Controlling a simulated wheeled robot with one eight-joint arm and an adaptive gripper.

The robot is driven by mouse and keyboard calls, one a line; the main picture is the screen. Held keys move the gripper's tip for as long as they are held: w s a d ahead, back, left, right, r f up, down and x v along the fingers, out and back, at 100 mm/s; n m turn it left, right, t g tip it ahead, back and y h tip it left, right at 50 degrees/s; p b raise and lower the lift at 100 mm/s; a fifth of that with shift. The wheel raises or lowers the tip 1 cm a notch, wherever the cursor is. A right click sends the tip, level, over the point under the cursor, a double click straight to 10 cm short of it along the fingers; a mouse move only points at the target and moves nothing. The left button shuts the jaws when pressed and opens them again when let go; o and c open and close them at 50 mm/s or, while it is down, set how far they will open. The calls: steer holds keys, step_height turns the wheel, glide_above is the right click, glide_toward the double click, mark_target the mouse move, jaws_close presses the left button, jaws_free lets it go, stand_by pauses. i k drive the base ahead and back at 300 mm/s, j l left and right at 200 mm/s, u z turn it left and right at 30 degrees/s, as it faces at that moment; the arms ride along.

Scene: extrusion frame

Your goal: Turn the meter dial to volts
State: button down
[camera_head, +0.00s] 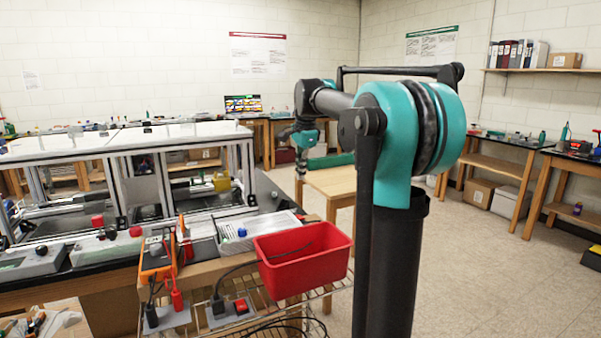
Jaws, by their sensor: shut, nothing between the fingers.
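The orange meter (155,260) stands upright at the front end of the bench, left of centre, with leads hanging below it.
A red bin (303,260) sits on a wire rack right of the meter. A black plug and a red plug (177,298) hang near the meter. The aluminium extrusion frame (160,165) rises behind it. Grey boxes with knobs (105,250) stand to its left. Open floor lies right.

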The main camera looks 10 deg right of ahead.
mark_target(157, 249)
steer(key=l, duration=0.4)
steer(key=i+l, duration=0.15)
steer(key=l, duration=0.65)
steer(key=i, duration=0.05)
